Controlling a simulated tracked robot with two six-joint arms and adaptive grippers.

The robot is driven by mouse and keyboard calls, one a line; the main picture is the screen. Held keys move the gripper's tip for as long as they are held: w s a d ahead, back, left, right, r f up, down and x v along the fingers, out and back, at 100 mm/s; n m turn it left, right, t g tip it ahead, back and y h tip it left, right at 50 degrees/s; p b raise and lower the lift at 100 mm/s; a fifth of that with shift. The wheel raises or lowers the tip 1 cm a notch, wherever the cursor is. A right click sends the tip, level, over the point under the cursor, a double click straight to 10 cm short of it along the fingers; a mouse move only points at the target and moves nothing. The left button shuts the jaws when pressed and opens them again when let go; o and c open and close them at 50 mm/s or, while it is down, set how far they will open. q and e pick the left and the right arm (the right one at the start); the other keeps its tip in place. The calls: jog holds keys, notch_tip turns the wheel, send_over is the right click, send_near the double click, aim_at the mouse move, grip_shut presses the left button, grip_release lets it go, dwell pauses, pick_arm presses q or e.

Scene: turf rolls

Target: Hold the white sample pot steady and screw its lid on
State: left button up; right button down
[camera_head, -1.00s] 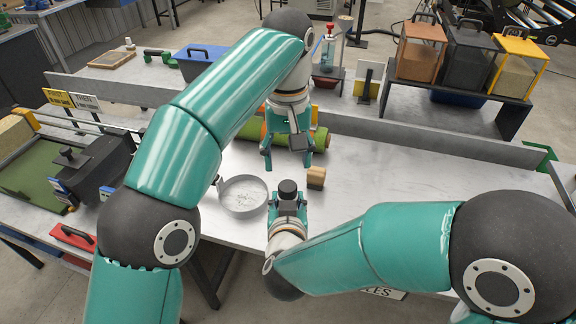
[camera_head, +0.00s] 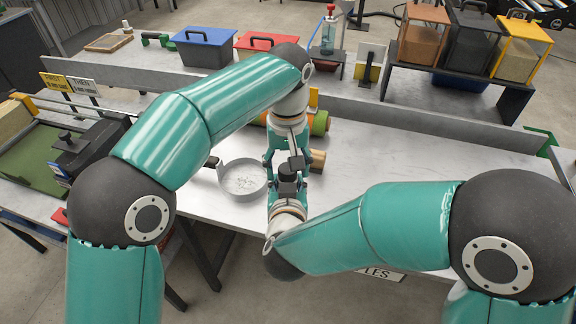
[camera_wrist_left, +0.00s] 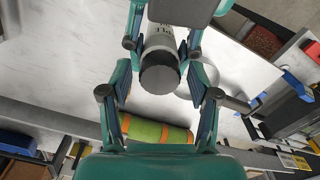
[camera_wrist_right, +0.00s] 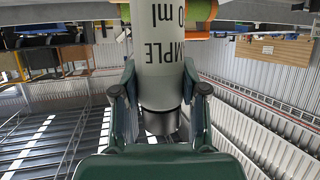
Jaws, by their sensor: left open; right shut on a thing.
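The white sample pot shows in the right wrist view (camera_wrist_right: 158,45), with black print and a dark lid (camera_wrist_right: 160,122) at its end. My right gripper (camera_head: 288,196) is shut on the pot and holds it above the bench. In the left wrist view the dark lid (camera_wrist_left: 159,76) faces the camera, with the white pot (camera_wrist_left: 162,38) behind it. My left gripper (camera_wrist_left: 158,92) is open, its fingers on either side near the lid. Whether the lid's thread is engaged cannot be seen.
A round sieve-like pan (camera_head: 242,180) lies on the bench left of the grippers. A wooden block (camera_head: 318,160) and green turf rolls (camera_head: 320,122) lie close behind. The bench (camera_head: 400,170) is clear on the right.

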pick_arm(q)
grip_shut()
jog(key=m, duration=1.1)
jog(key=shift+m, duration=0.3)
jog(key=shift+o, duration=0.3)
grip_release()
jog(key=shift+r, duration=2.25)
jog(key=shift+c, duration=0.3)
